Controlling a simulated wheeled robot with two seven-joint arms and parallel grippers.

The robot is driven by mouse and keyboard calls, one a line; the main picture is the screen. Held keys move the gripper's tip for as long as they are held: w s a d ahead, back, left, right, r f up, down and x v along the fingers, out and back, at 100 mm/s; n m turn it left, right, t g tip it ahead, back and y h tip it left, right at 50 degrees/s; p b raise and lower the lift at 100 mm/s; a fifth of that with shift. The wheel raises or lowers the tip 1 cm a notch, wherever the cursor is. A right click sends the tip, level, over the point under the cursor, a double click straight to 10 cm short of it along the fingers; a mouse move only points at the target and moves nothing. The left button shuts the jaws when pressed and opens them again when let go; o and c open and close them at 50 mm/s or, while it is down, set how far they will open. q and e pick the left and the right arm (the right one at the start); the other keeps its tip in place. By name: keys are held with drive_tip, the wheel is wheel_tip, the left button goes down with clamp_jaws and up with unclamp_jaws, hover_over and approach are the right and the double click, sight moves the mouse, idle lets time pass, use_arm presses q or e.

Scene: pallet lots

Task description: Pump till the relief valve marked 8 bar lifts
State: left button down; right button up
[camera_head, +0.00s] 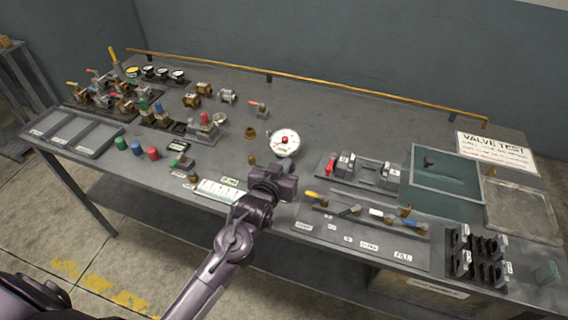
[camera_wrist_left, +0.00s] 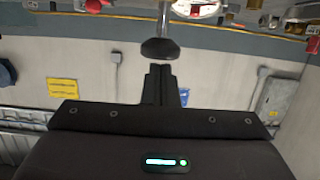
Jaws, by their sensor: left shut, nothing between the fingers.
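My left gripper (camera_head: 268,186) is over the front edge of the bench, just in front of the round white gauge (camera_head: 285,141). In the left wrist view its fingers (camera_wrist_left: 160,76) are closed with nothing between them. A black knob (camera_wrist_left: 158,49) on a metal rod is directly beyond the fingertips, with a small gap visible; I cannot identify it surely in the head view. Several valves with coloured handles (camera_head: 205,120) stand on the left half of the bench. Their markings are too small to read, so I cannot tell which is 8 bar. My right gripper is not in view.
A grey compartment tray (camera_head: 72,133) lies at the left front. A green-grey bin (camera_head: 444,178) and a VALVE TEST sign (camera_head: 497,151) are at the right. A brass rail (camera_head: 300,81) runs along the back. The bench centre behind the gauge is mostly clear.

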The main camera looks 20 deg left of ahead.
use_arm(q)
drive_tip(key=shift+f, duration=0.1)
